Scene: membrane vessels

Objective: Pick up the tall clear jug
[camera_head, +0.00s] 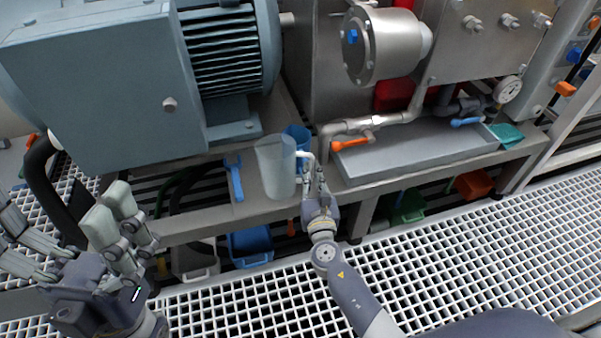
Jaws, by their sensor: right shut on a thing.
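The tall clear jug (275,168) stands upright on the grey metal ledge below the machinery, near the middle of the view. It is translucent and pale, with a white handle on its right side. My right gripper (312,178) is at the jug's right side, shut on the handle. The fingers partly hide the handle. My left gripper (112,212) is at the lower left, away from the jug, with its pale finger pads spaced apart and nothing between them.
A blue cup (298,138) stands just behind the jug. A blue tool (234,178) lies to its left. A big grey motor (105,85) rises at the upper left. A metal tray (415,152) is on the right. Blue (250,243) and green (408,207) bins sit below.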

